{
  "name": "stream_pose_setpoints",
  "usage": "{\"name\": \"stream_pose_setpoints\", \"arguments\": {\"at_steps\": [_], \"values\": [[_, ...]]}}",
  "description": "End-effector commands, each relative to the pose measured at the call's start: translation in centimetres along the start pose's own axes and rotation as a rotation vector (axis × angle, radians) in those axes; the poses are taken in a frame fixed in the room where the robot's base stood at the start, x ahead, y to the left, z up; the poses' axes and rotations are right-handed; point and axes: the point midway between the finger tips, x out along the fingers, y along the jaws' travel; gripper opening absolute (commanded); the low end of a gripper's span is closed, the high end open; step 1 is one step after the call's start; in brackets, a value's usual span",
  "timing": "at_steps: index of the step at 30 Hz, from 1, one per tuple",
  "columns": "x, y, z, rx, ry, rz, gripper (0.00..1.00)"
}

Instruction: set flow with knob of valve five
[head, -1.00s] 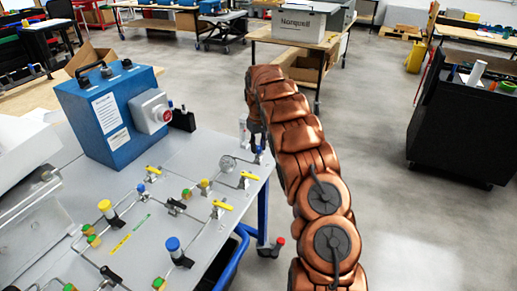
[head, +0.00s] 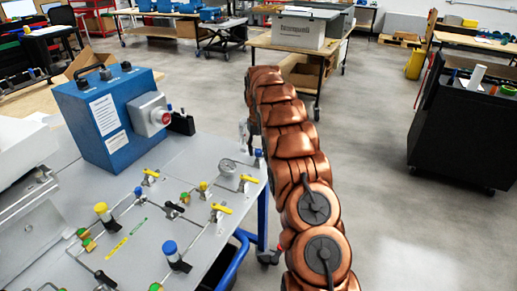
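The grey flow panel (head: 215,237) lies on the table at the left, carrying thin tubes and several valves. A large blue knob (head: 170,247) stands at the panel's front and a large yellow knob (head: 101,208) to its left. A small blue knob (head: 138,192) is farther back, and another blue knob (head: 258,154) is at the far right corner. Several yellow valve handles (head: 221,208) sit on the tubes. I cannot read any valve numbers, so valve five cannot be told apart.
A blue box (head: 110,130) with a grey and red switch stands at the panel's back. A black cart (head: 455,135) stands at right, with open floor between.

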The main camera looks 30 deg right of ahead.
Motion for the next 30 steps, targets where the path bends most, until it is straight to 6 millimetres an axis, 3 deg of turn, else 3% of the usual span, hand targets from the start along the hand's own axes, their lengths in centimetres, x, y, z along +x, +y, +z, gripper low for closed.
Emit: {"name": "stream_pose_setpoints", "arguments": {"at_steps": [14, 30], "values": [[-0.3, 0.0, 0.0, -0.001, -0.002, 0.0, 0.56], [-6.2, -0.1, -0.1, -0.002, 0.0, -0.001, 0.56]]}}
